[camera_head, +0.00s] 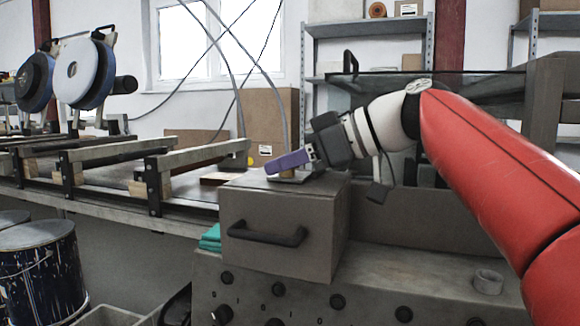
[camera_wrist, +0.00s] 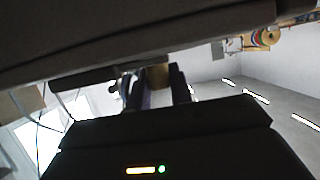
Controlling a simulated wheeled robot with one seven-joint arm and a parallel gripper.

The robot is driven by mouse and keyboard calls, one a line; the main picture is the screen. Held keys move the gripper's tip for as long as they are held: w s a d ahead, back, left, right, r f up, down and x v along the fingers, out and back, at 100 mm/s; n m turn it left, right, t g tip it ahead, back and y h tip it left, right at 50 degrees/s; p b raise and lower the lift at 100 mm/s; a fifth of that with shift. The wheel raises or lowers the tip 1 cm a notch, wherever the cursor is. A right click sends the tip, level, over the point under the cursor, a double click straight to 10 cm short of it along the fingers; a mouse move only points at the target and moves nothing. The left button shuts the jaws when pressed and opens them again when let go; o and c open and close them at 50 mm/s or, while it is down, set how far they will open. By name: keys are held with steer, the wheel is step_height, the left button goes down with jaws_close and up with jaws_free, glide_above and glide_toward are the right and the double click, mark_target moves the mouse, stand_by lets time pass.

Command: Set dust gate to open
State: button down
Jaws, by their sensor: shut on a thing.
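My gripper (camera_head: 276,167) reaches in from the right, its purple fingers low over the top of a grey-brown box (camera_head: 275,215). In the wrist view my gripper (camera_wrist: 158,92) has its two dark fingers on either side of a small tan knob (camera_wrist: 158,77). The tan knob (camera_head: 287,173) stands on a thin metal plate (camera_head: 300,177) on the box top, partly hidden by the fingers. My gripper is shut on this knob. I see no label that names the dust gate, and I cannot tell its setting.
The box has a black bar handle (camera_head: 265,234) in front and sits on a panel with several dark knobs (camera_head: 338,301). The conveyor frame (camera_head: 110,160) runs along the left. Paint drums (camera_head: 40,265) stand below it. A ring (camera_head: 488,281) lies at right.

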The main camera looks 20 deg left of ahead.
mark_target(333, 186)
steer(key=c, duration=1.3)
jaws_free()
steer(key=shift+s, duration=0.3)
steer(key=shift+o, duration=0.2)
steer(key=shift+w+d+r, duration=0.1)
steer(key=shift+d+r, duration=0.05)
steer(key=shift+d, duration=0.15)
steer(key=v, duration=0.7)
